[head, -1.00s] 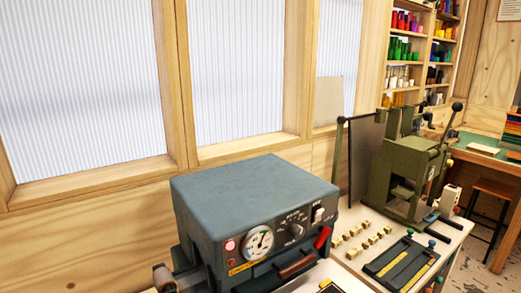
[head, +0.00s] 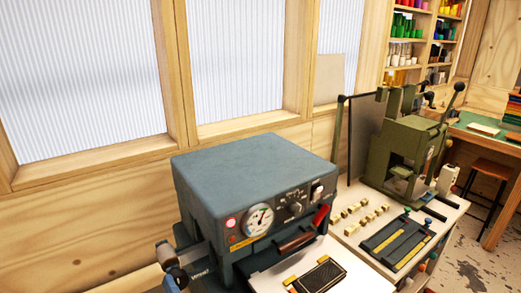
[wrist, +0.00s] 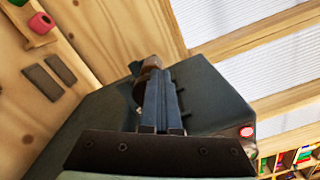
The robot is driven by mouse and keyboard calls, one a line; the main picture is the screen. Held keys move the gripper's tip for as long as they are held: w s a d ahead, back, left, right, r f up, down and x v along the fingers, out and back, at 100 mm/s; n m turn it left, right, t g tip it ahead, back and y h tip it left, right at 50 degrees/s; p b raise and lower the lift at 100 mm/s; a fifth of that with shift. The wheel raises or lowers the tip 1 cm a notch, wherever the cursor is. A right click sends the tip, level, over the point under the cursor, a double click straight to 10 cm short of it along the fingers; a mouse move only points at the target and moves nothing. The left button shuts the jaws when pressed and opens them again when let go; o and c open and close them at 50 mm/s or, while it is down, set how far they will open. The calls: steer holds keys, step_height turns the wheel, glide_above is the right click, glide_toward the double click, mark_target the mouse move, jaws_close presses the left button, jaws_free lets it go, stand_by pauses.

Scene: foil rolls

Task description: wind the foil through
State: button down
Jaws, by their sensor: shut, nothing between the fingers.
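The blue-grey press box (head: 255,180) with a gauge, a dial and a red light stands low in the middle of the head view. At its left side sticks out a dark fitting with a rounded brownish end (head: 165,250); I cannot tell whether it is a foil roll or a knob. My gripper (wrist: 160,100) is shut and empty in the wrist view. Beyond its fingertips is a brown rounded part (wrist: 150,63), partly hidden by the fingers; contact cannot be told. The grey box (wrist: 212,95) fills the view behind. No foil strip is clearly visible.
A patterned dark plate (head: 320,274) lies on a pale bed before the box. To the right, a bench holds small brass blocks (head: 352,214), a black tray (head: 398,240) and a green press (head: 405,150). A wooden wall with windows stands close behind.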

steer(key=shift+d+f, duration=0.1)
steer(key=shift+d, duration=0.05)
steer(key=shift+a+r+p+v, duration=0.15)
steer(key=shift+p+v, duration=0.05)
steer(key=shift+v, duration=1.3)
steer(key=shift+a+r+p+v, duration=0.1)
steer(key=shift+a+p+v, duration=0.05)
steer(key=shift+v, duration=1.3)
